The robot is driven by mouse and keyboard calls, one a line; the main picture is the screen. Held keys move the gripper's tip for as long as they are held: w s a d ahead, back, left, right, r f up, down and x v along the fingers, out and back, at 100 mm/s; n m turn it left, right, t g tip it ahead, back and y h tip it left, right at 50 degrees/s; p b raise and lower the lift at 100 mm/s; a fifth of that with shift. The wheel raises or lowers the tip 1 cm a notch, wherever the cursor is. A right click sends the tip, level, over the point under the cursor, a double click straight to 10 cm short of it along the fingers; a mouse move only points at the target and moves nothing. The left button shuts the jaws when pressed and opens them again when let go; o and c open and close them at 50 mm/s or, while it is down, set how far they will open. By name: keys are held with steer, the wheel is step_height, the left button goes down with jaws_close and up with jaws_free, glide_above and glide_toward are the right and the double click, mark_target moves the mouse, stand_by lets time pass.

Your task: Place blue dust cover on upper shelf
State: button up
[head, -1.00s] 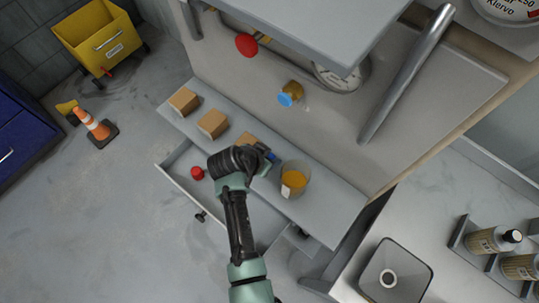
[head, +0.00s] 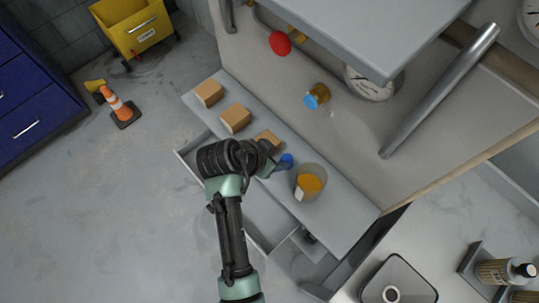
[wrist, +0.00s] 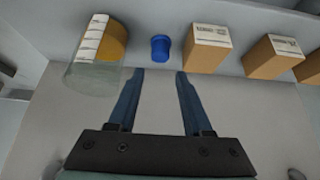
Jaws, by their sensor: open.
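The blue dust cover (wrist: 160,47) looks like a small blue cup. It stands on the grey lower shelf (wrist: 232,92) between a glass beaker and a cardboard box. In the head view it (head: 285,161) shows just right of my gripper's end. My gripper (wrist: 160,73) is open and empty. In the wrist view the cover lies straight ahead of the fingertips, centred between them, with no visible contact. In the head view my wrist hides most of the fingers. A broad grey shelf (head: 365,28) is above; I cannot tell whether it is the upper shelf meant.
A beaker of orange contents (head: 311,182) stands right of the cover. Cardboard boxes (head: 235,118) line the shelf on the other side. An open drawer (head: 262,225) lies below.

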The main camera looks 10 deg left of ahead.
steer(key=shift+v, duration=1.85)
steer(key=shift+f, duration=0.1)
